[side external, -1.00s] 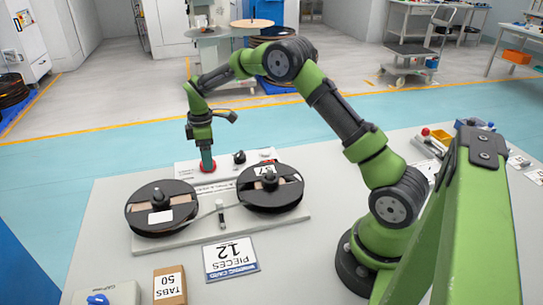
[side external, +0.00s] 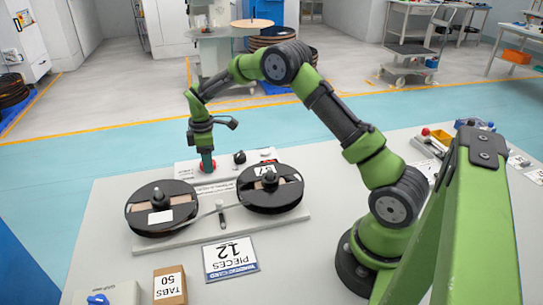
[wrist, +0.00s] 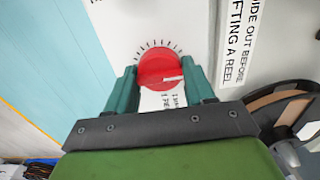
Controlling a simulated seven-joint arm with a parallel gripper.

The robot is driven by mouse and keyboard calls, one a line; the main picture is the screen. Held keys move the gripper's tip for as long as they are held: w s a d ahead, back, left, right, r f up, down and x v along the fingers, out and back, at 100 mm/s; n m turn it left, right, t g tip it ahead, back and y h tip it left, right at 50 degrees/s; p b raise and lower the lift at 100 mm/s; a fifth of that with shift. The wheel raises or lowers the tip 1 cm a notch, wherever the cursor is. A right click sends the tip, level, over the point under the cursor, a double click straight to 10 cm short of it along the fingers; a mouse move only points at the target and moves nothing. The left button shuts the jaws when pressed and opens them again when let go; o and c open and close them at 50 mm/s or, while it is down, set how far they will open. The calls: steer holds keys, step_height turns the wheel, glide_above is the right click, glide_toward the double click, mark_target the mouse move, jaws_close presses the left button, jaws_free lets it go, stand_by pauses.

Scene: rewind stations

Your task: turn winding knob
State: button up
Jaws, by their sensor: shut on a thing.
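The red winding knob (wrist: 160,70) sits on a white panel, with a ring of dark tick marks around its far side and a pale pointer mark toward its right in the wrist view. My gripper (wrist: 160,82) is shut on the knob, one green finger on each side of it.
Two black reels, left (side external: 161,208) and right (side external: 270,188), lie on the station in front of the knob. A black knob (side external: 239,157) stands close to the right of my gripper.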

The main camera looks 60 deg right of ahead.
steer(key=m, duration=0.4)
steer(key=shift+m, duration=0.3)
steer(key=m, duration=1.1)
steer(key=shift+r, duration=0.1)
steer(key=m, duration=0.5)
stand_by(0.4)
steer(key=o, duration=1)
